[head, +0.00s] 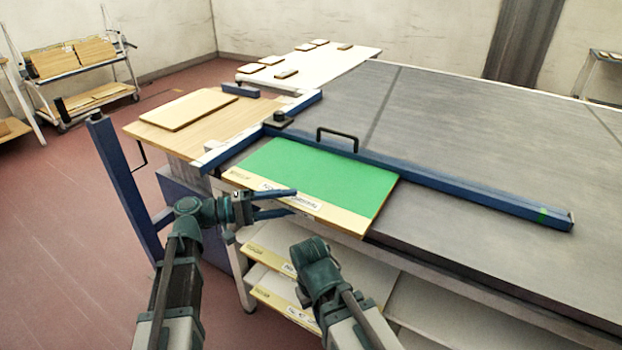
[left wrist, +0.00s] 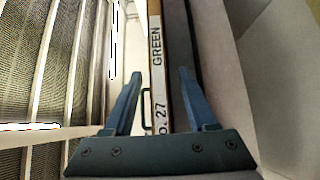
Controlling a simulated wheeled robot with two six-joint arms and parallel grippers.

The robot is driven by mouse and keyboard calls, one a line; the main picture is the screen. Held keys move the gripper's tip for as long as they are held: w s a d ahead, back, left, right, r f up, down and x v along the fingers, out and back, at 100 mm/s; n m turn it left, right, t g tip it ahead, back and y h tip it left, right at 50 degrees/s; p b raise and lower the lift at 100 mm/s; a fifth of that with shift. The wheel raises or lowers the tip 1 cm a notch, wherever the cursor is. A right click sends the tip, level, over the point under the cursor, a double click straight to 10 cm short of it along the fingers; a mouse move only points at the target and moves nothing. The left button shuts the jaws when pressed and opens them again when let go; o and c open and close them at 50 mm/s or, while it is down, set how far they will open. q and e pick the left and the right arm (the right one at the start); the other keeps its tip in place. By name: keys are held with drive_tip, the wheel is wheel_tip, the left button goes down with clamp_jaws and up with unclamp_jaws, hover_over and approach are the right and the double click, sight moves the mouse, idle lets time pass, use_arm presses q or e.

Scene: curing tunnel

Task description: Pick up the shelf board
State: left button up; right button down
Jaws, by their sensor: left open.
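The shelf board (head: 320,178) is a flat panel with a green top and a bare wood strip along its near edge, which carries a white label. It lies flat on the grey table, its near edge at the table's front. My left gripper (head: 292,202) is open at that near edge. In the left wrist view the board's labelled edge (left wrist: 157,75), reading "GREEN", runs between the open left fingers (left wrist: 160,98), with gaps on both sides. My right arm ends below the board in the head view; its fingers are hidden.
A blue rail (head: 450,183) with a black handle (head: 337,134) lies just behind the board. A wooden side table (head: 200,122) holding another board stands at the left. Labelled boards (head: 268,258) lie on shelves below. The grey table (head: 480,120) is bare beyond the rail.

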use_arm(q)
drive_tip(key=shift+d, duration=0.4)
clamp_jaws()
idle(1.1)
